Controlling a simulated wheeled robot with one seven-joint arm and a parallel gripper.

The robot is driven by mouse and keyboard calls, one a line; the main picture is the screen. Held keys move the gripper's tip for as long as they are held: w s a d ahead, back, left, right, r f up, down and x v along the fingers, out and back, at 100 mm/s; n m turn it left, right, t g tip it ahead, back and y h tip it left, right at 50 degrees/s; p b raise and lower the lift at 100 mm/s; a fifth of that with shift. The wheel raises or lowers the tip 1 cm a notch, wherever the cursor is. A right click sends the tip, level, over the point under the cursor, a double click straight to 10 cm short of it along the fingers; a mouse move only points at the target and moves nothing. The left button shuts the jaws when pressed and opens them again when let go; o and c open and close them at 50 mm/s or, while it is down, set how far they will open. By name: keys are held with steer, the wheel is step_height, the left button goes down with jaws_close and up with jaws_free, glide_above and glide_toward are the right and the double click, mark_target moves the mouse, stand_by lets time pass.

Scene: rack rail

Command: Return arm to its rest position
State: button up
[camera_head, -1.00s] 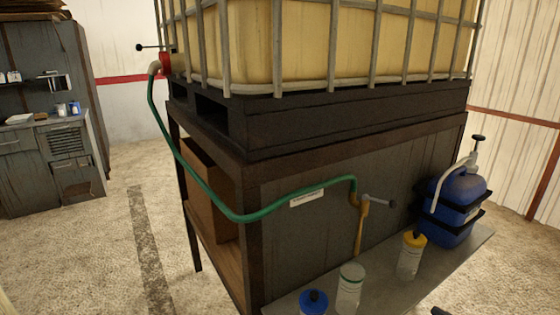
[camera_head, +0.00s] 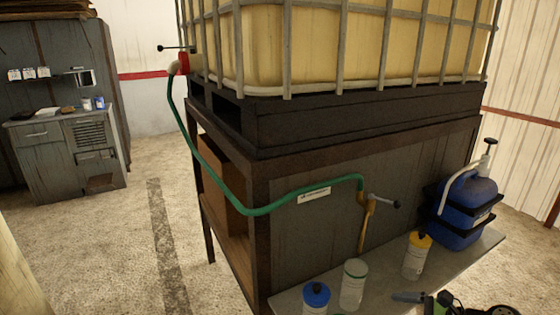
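A rack-like stand (camera_head: 330,240) with a dark panelled front carries a caged yellowish tank (camera_head: 310,45) on a dark pallet base (camera_head: 360,118). A green hose (camera_head: 212,160) runs from the red fitting (camera_head: 183,63) at the tank's left, down and across to a brass-coloured tap (camera_head: 366,220) with a lever on the stand's front.
A grey shelf (camera_head: 455,265) holds a blue-capped bottle (camera_head: 316,298), a white-capped one (camera_head: 353,285), a yellow-capped one (camera_head: 415,258) and a blue pump canister (camera_head: 467,212). A black-green thing (camera_head: 440,303) is cut off below. Floor (camera_head: 110,225) is clear between stand and grey cabinet (camera_head: 75,160).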

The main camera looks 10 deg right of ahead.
steer(key=s+a+r+n+g+h+p, duration=0.4)
steer(key=a+r+n+g+h, duration=0.2)
steer(key=a+r+n, duration=0.8)
steer(key=s+a+r+n+t+h+p, duration=0.1)
steer(key=s+a+r+n, duration=0.2)
steer(key=s, duration=0.4)
steer(key=s+a+r+n+t+h+p, duration=0.1)
steer(key=s+a+r+n+t+h, duration=0.1)
steer(key=s+r+n, duration=0.3)
steer(key=s, duration=0.2)
steer(key=shift+s+a+r, duration=0.2)
steer(key=shift+s+a, duration=0.15)
steer(key=shift+a, duration=0.05)
